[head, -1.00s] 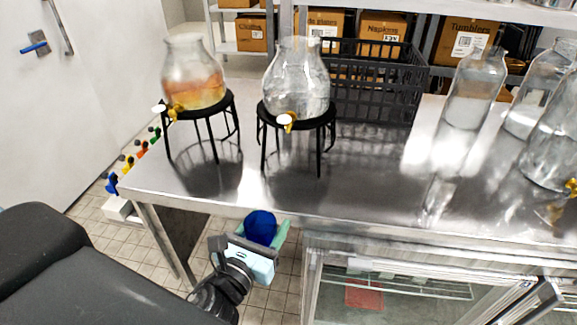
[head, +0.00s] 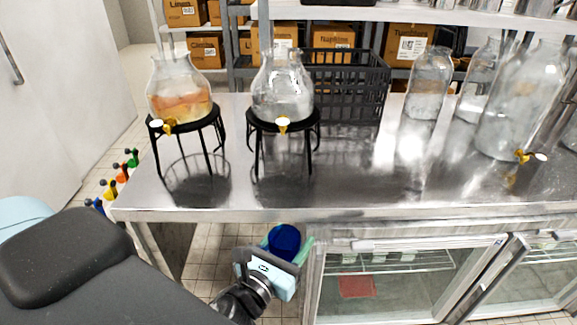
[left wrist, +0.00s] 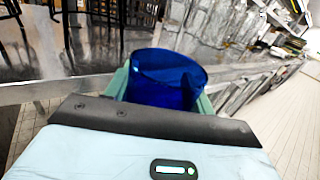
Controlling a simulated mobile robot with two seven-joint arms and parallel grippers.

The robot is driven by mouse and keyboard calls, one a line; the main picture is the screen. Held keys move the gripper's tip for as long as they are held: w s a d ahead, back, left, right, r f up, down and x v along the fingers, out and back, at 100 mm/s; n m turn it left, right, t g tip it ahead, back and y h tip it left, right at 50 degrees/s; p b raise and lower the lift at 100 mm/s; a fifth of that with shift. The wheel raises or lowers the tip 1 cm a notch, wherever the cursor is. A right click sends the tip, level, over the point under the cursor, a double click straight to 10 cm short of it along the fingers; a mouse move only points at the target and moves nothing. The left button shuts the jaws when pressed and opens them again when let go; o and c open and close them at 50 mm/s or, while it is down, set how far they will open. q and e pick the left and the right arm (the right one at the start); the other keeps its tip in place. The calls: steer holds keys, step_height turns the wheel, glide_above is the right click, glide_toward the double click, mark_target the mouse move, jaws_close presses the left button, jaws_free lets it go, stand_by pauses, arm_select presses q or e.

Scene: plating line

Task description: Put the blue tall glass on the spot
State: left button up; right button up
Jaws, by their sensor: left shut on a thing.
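The blue tall glass (head: 284,241) is held in my left gripper (head: 290,250), in front of the steel table's front edge and below its top in the head view. In the left wrist view the glass (left wrist: 167,80) shows its open rim, between the two green fingers of my left gripper (left wrist: 160,92). The gripper is shut on it. The glass's lower part is hidden behind the gripper body. I cannot make out the spot in these frames. My right gripper is not in view.
The steel table (head: 350,185) has clear room along its front. On it stand an orange drink dispenser (head: 180,95) and a clear dispenser (head: 283,92) on black stands, a black crate (head: 345,85), and several clear glass jars (head: 428,85) at right. A glass-door fridge (head: 400,285) is below.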

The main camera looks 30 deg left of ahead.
arm_select(q)
steer(key=shift+w+a, duration=0.1)
steer(key=shift+w, duration=0.25)
steer(key=w+a+r+n+g+y, duration=0.1)
steer(key=w+a+n+y, duration=0.2)
steer(key=w+a, duration=0.3)
steer(key=w+a+r+n+g+y, duration=0.1)
steer(key=w+a+n+y, duration=0.2)
steer(key=w, duration=1)
steer(key=a+y, duration=0.3)
steer(key=a, duration=0.1)
steer(key=shift+a+g, duration=0.15)
steer(key=shift+g, duration=0.15)
steer(key=shift+f, duration=0.1)
